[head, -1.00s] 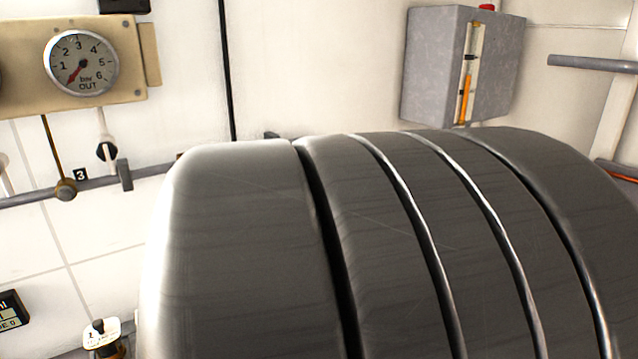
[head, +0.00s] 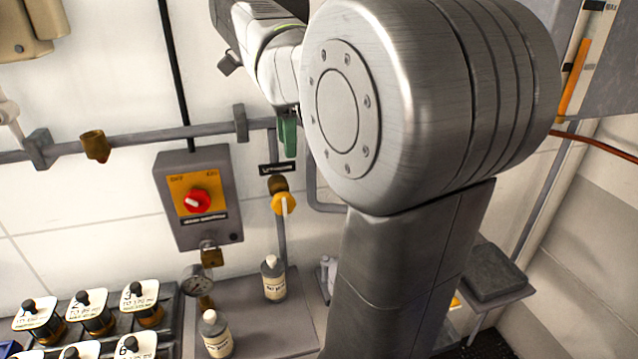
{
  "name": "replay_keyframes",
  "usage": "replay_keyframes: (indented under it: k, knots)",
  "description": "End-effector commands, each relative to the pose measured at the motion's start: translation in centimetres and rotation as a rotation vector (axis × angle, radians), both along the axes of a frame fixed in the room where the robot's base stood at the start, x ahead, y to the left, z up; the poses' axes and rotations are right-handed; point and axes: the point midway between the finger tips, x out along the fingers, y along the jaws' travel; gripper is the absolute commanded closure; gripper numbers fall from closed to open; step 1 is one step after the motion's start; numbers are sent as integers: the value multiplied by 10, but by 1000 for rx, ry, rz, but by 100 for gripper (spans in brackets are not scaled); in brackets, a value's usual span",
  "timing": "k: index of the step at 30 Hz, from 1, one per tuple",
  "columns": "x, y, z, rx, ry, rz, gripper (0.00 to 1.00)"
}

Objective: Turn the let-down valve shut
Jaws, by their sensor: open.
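A small valve with a yellow round knob (head: 279,204) and a pale bar across it sits on a vertical pipe right of the grey switch box. The bar stands about upright. A dark label plate (head: 276,169) is above it, its text too small to read, so I cannot confirm it is the let-down valve. My gripper (head: 287,138) shows as green fingers above the valve, pointing down and apart from it. It is open and looks empty; my arm hides part of it.
A grey switch box (head: 196,232) with a red knob (head: 197,201) is on the wall. A gauge (head: 196,281) hangs below it. Two bottles (head: 274,279) (head: 216,335) stand on the bench. A horizontal pipe (head: 140,138) crosses the wall.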

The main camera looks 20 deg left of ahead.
Motion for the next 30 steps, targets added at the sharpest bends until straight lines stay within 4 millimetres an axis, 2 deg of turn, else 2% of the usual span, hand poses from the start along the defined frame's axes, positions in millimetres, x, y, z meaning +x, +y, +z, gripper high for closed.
replay_keyframes:
  k: [4,7,21,25,30]
  knots:
    - [-1,3,-5,-1,2,-8,55]
    - [-1,2,-19,-2,3,-8,55]
    - [-1,2,-112,-2,3,-7,55]
    - [-1,2,-127,-1,2,-7,55]
    - [-1,2,-136,0,0,-7,55]
